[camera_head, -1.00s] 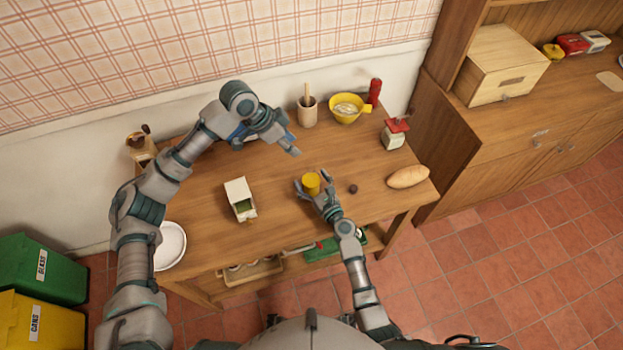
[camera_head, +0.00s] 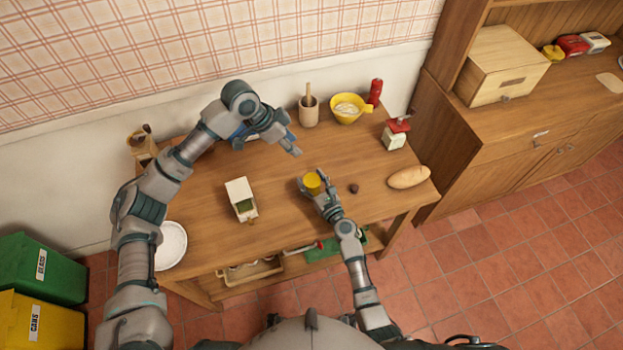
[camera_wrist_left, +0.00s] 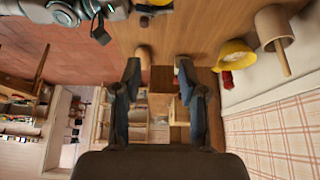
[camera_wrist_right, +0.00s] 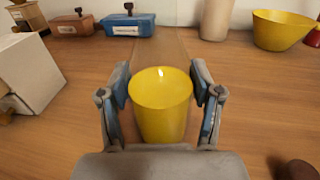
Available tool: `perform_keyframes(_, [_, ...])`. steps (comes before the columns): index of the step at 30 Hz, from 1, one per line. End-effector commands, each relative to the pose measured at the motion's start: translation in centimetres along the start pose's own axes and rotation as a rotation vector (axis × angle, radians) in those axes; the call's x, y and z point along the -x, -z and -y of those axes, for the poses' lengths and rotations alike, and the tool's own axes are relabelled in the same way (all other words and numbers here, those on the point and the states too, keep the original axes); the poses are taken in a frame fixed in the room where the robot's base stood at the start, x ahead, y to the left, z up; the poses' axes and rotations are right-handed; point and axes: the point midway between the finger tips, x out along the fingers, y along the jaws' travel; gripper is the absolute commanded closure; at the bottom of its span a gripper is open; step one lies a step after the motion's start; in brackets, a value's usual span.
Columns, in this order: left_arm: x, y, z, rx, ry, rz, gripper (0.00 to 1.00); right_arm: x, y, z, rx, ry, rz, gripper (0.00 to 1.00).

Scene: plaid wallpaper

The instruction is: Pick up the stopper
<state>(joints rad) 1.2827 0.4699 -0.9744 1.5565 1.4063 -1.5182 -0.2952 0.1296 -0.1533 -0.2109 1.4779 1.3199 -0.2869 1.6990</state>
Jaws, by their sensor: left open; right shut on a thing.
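A small dark brown round object (camera_head: 354,188), which may be the stopper, lies on the wooden table to the right of my right gripper. Part of it shows at the lower right corner of the right wrist view (camera_wrist_right: 297,170). My right gripper (camera_head: 313,182) is shut on a yellow cup (camera_wrist_right: 160,100), which is upright between its fingers and looks empty. My left gripper (camera_head: 296,150) is open and empty, above the table and up and left of the brown object. In the left wrist view its fingers (camera_wrist_left: 158,75) are spread apart.
A bread loaf (camera_head: 408,177) lies at the table's right end. A yellow bowl (camera_head: 346,107), a wooden pot (camera_head: 309,112), a red bottle (camera_head: 375,91) and a red-topped grinder (camera_head: 395,138) stand along the back.

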Motion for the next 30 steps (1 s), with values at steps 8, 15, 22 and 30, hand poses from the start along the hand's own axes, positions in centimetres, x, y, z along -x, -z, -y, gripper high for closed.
perform_keyframes(8, [-0.3, 0.3, -0.1, -0.015, 0.001, 0.004, 0.41, 0.1, 0.1, 0.1, -0.001, -0.001, -0.001, 0.84])
perform_keyframes(15, [-4.3, 1.4, -1.1, -0.388, 0.018, 0.061, 0.41, 0.1, 0.1, 0.1, 0.0, 0.0, -0.001, 0.84])
perform_keyframes(22, [-11.2, 3.3, -3.4, -1.134, 0.02, 0.188, 0.41, 0.0, 0.1, 0.0, 0.001, 0.0, -0.002, 0.84])
perform_keyframes(30, [-17.5, 5.5, -6.4, -1.969, -0.035, 0.347, 0.41, 0.0, 0.1, 0.0, 0.0, 0.0, -0.002, 0.84])
